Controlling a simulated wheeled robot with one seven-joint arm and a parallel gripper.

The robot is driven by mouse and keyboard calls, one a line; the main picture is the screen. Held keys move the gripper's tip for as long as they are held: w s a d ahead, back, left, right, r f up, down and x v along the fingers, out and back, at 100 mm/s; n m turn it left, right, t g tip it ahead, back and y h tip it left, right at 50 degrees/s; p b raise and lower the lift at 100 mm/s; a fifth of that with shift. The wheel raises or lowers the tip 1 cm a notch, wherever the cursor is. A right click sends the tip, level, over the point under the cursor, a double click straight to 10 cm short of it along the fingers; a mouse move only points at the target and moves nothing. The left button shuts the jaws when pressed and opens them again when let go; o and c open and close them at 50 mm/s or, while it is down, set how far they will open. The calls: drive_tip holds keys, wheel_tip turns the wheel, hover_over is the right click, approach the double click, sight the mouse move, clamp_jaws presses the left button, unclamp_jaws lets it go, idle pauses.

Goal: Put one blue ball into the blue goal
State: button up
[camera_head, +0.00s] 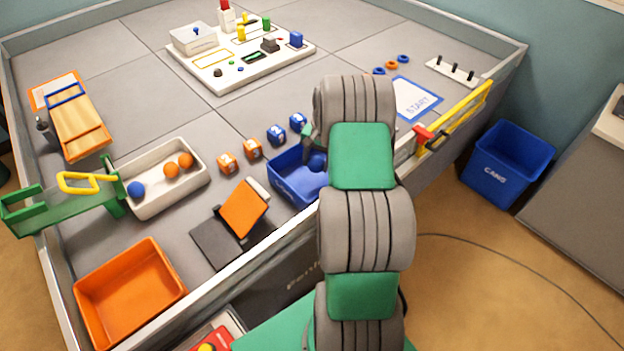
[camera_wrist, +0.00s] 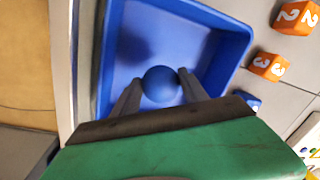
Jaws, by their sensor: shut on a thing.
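The blue goal (camera_head: 290,187) is an open blue tray near the front edge of the table, partly hidden by my arm in the head view. In the wrist view the goal (camera_wrist: 215,18) fills the middle. My gripper (camera_wrist: 160,86) is shut on a blue ball (camera_wrist: 160,80), with a finger on each side of it. The ball is over the inside of the goal, and a dark shadow lies on the goal floor beside it. In the head view the ball (camera_head: 317,161) shows beside my arm. Another blue ball (camera_head: 136,189) lies in the white tray (camera_head: 199,187).
Two orange balls (camera_head: 172,170) share the white tray. Orange number cubes (camera_head: 252,149) and blue cubes (camera_head: 277,134) stand just behind the goal. A black stand with an orange panel (camera_head: 245,208) is to its left, and an orange bin (camera_head: 177,282) further left. The table has a raised rim.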

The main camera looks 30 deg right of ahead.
drive_tip(key=shift+f, duration=0.1)
drive_tip(key=o, duration=1.4)
drive_tip(key=shift+o, duration=0.2)
drive_tip(key=r, duration=0.7)
drive_tip(key=shift+s+d+r, duration=0.3)
drive_tip(key=shift+s+r, duration=0.1)
